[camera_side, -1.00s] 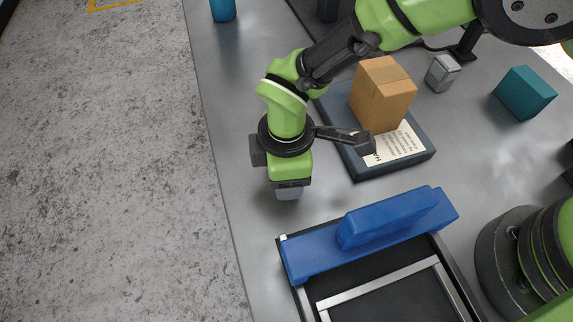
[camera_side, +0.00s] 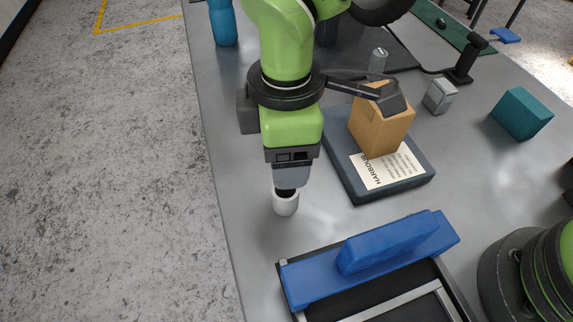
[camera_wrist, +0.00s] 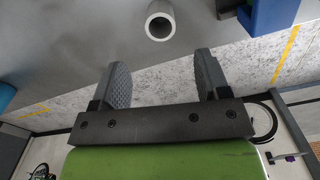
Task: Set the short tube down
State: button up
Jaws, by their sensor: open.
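The short tube (camera_side: 286,204) is white and stands upright on the grey table, near its left edge in the side view. In the wrist view, its open round end (camera_wrist: 160,8) shows at the top, beyond the fingertips. My gripper (camera_side: 289,188) points down just above the tube and covers part of its top in the side view. In the wrist view, my gripper (camera_wrist: 161,66) has its two fingers spread wide with nothing between them. The tube looks clear of both fingers.
A cardboard box (camera_side: 382,130) stands on a dark slab (camera_side: 340,172) with a printed label. A blue block-topped bar (camera_side: 310,284) lies across a black tray frame in front. A teal block (camera_side: 522,103) and small grey block (camera_side: 440,95) are right; a blue bottle (camera_side: 223,22) is at back.

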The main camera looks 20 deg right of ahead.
jog(key=shift+r, duration=0.5)
jog(key=d+r+m+t+y, duration=0.2)
jog(key=d+r+m, duration=0.6)
jog(key=d+r, duration=0.65)
jog(key=s+d+r+m+t, duration=0.3)
jog(key=s+d+m+t, duration=0.2)
jog(key=s+d+m, duration=0.6)
jog(key=shift+s+d+r+m, duration=0.35)
jog(key=shift+d+m, duration=0.15)
jog(key=shift+d, duration=0.1)
